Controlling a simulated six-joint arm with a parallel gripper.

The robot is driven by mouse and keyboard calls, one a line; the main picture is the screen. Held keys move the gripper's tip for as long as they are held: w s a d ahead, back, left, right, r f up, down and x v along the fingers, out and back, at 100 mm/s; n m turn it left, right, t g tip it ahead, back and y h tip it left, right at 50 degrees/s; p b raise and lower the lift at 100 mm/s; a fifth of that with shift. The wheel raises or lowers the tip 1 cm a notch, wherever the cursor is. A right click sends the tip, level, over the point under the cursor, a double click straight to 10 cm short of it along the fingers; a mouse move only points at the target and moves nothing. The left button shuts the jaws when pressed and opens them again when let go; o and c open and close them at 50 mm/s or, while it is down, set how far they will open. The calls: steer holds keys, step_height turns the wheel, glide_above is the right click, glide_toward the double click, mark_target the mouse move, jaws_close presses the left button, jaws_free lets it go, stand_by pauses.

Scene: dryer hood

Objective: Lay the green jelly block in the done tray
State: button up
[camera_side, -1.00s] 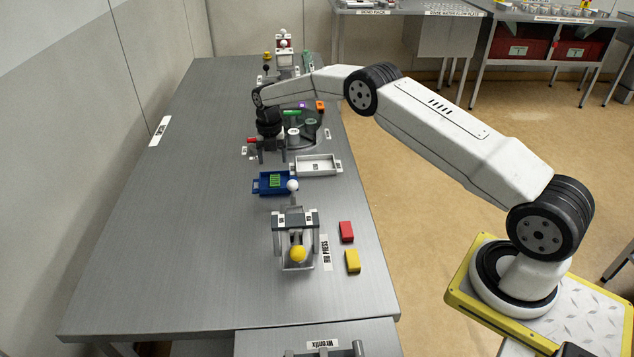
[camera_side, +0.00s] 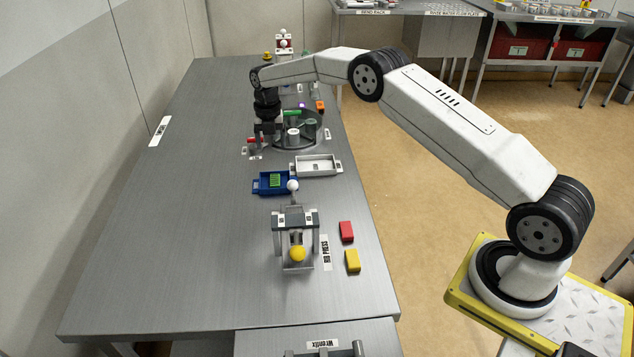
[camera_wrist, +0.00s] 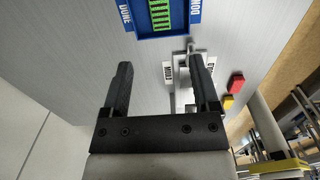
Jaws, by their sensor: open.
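The green jelly block (camera_side: 275,181), ribbed on top, lies inside the blue tray (camera_side: 258,187). In the wrist view the green block (camera_wrist: 161,14) shows at the top edge, partly cut off, in the blue tray (camera_wrist: 178,31), whose side label reads DONE. My gripper (camera_side: 266,132) is open and empty. It is raised over the table beyond the blue tray, apart from the block. In the wrist view its two fingers (camera_wrist: 160,82) stand wide apart with nothing between them.
A white tray (camera_side: 316,166) stands beside the blue one. A round dark station (camera_side: 308,131) with small parts is near my gripper. A press with a yellow knob (camera_side: 297,254) stands in front, beside a red block (camera_side: 346,232) and a yellow block (camera_side: 352,261). The table's left side is clear.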

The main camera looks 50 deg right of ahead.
steer(key=shift+r, duration=0.1)
steer(key=s+a+r+m+t, duration=0.1)
steer(key=s+a+r+m, duration=0.2)
steer(key=s+m, duration=0.4)
steer(key=s+a+r+m, duration=0.3)
steer(key=s+m, duration=0.3)
steer(key=m, duration=0.1)
steer(key=s+a+m+t, duration=0.1)
steer(key=s+a+m, duration=0.2)
steer(key=s+m, duration=1)
steer(key=shift+s+f+t, duration=0.15)
steer(key=shift+s+t, duration=0.15)
steer(key=shift+s, duration=3.9)
steer(key=shift+a, duration=0.1)
